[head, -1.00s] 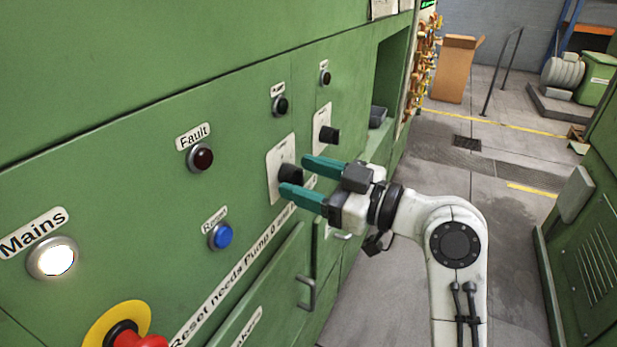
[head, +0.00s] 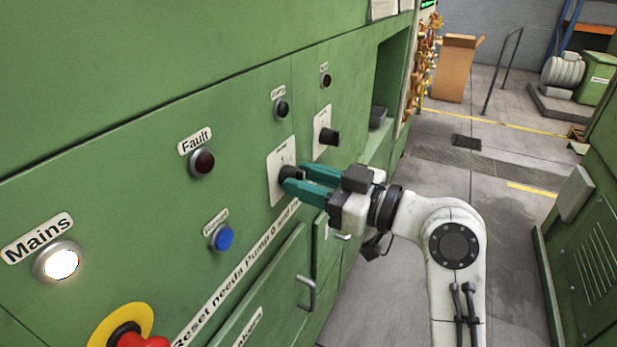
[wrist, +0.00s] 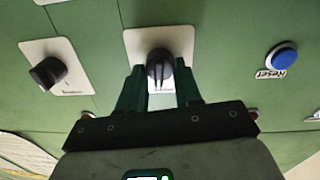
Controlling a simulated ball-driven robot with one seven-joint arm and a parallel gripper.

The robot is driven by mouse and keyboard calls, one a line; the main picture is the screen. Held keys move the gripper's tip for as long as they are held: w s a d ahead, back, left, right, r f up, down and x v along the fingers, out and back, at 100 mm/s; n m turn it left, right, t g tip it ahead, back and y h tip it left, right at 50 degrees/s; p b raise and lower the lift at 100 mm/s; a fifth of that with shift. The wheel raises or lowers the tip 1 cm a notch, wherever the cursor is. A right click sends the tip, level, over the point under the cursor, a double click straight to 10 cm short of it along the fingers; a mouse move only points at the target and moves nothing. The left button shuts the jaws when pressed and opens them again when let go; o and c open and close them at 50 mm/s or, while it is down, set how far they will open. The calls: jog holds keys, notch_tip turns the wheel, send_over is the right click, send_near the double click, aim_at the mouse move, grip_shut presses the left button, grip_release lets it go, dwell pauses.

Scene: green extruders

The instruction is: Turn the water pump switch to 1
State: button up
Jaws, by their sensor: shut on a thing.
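A black rotary switch (head: 288,173) sits on a white plate (head: 274,190) on the green panel. It also shows in the wrist view (wrist: 159,64), with its ridge pointing roughly straight up and down the picture. My gripper (head: 294,176) has its two teal fingers closed on either side of this knob. In the wrist view the fingers (wrist: 159,82) flank the knob. The plate's lettering is too small to read, so I cannot tell its positions. A second black rotary switch (head: 329,136) stands farther along, untouched; it is at the left in the wrist view (wrist: 48,72).
Small dark lamps (head: 281,108) sit above the switches. A cabinet handle (head: 307,293) juts out below. Open floor lies right.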

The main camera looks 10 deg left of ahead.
jog(key=m+p, duration=0.2)
jog(key=m, duration=0.1)
jog(key=shift+r, duration=0.2)
jog(key=m+p, duration=0.3)
jog(key=shift+m, duration=0.3)
jog(key=shift+w+f+m+p, duration=0.1)
jog(key=shift+w+m+p, duration=0.05)
jog(key=shift+m+p, duration=1.6)
jog(key=shift+d+m+g, duration=0.1)
jog(key=shift+m+g, duration=0.25)
jog(key=shift+g, duration=0.05)
jog(key=o, duration=1)
jog(key=shift+f, duration=0.1)
jog(key=shift+o, duration=0.2)
jog(key=b+v, duration=0.2)
jog(key=v, duration=0.8)
jog(key=shift+s+d+b, duration=0.25)
jog(key=shift+d+b, duration=0.05)
